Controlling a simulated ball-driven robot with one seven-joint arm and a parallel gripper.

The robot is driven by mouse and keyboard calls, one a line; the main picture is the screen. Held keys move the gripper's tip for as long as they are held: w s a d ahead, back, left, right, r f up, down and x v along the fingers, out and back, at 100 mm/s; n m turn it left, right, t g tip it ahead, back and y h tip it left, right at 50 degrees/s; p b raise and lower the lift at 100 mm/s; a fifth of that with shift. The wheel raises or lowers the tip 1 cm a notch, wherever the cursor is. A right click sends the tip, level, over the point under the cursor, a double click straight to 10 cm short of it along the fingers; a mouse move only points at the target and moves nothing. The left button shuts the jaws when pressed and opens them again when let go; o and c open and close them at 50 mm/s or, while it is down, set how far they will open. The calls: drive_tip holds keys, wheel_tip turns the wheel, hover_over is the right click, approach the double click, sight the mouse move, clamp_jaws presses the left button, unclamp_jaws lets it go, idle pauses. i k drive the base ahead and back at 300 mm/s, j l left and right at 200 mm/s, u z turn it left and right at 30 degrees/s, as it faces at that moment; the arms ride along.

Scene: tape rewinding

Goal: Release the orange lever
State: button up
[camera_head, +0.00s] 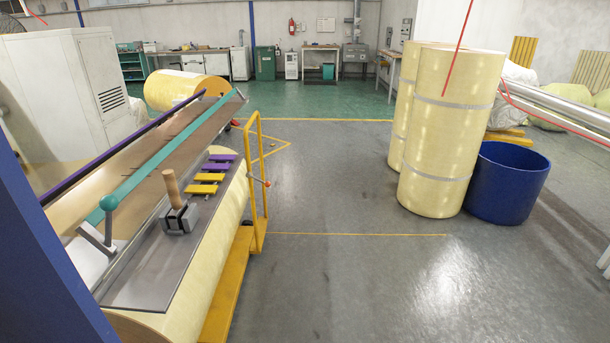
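No lever in clear orange shows. A lever with a tan, orange-toned handle (171,186) stands nearly upright from a dark metal block (180,218) on the grey plate of the machine at left. A small lever with a red tip (266,183) is at the yellow frame on the machine's right side. I cannot tell which one the task calls orange. My gripper is not in view.
Yellow and purple bars (207,178) lie on the grey plate (165,262). A yellow frame (262,180) stands along the machine's right side. Tall cream rolls (442,130) and a blue tub (505,185) stand at right. Grey floor (330,220) between them is clear.

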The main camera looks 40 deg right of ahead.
sight(267, 184)
drive_tip(key=i+l+z, duration=0.3)
drive_tip(key=i+l, duration=1)
drive_tip(key=i, duration=0.35)
drive_tip(key=i+l+u, duration=0.15)
drive_tip(key=i, duration=0.4)
drive_tip(key=i+l, duration=0.15)
drive_tip(key=i, duration=0.35)
drive_tip(key=j+u, duration=0.05)
